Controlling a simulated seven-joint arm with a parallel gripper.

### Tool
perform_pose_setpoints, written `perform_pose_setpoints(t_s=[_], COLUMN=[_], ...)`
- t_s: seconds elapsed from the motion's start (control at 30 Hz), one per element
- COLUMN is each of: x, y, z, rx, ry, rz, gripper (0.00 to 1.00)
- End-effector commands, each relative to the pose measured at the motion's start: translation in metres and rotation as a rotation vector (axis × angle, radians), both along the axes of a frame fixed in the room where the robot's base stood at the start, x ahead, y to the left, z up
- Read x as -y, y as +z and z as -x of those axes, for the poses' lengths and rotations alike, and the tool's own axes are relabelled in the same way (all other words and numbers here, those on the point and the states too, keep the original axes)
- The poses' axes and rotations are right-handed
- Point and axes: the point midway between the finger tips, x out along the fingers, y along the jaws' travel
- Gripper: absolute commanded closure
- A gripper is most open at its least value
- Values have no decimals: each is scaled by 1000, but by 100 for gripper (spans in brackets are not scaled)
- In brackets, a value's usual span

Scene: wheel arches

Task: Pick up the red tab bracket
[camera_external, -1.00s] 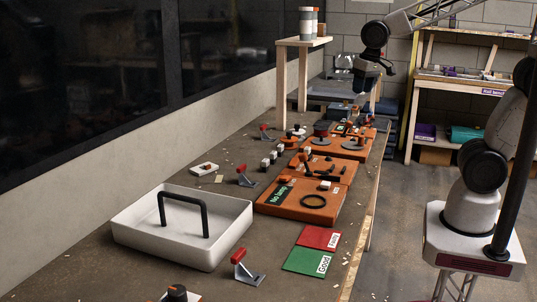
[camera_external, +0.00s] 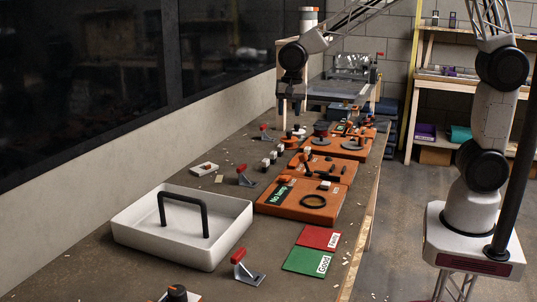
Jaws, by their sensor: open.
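Several grey metal brackets with red tabs stand on the brown workbench (camera_external: 90,274). One red tab bracket (camera_external: 246,268) is at the front, right of the white tray. Another red tab bracket (camera_external: 246,178) is mid-bench, left of the orange boards. A third red tab bracket (camera_external: 266,133) is farther back near the wall. My gripper (camera_external: 291,118) hangs over the far part of the bench, close to the third bracket in the picture and apart from the front one. It is open; its fingers are small and hard to make out.
A white tray (camera_external: 128,228) with a black handle fills the front left. Orange boards (camera_external: 300,212) with parts on them run along the bench's right side. A green card (camera_external: 303,261) and a red card (camera_external: 318,237) lie in front of them.

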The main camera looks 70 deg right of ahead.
Motion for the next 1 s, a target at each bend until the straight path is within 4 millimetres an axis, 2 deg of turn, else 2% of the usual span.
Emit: perform_pose_setpoints(t_s=[0.3, 0.6, 0.8, 1.0], x=[-41, -80, -95, -99], y=[-53, -109, -131, -137], z=[-63, -111, -128, -131], rx=[-36, -62, -71, -74], ry=[-212, -405, -481, -503], rz=[-8, -9, -8, -7], gripper=[53, 53, 53, 53])
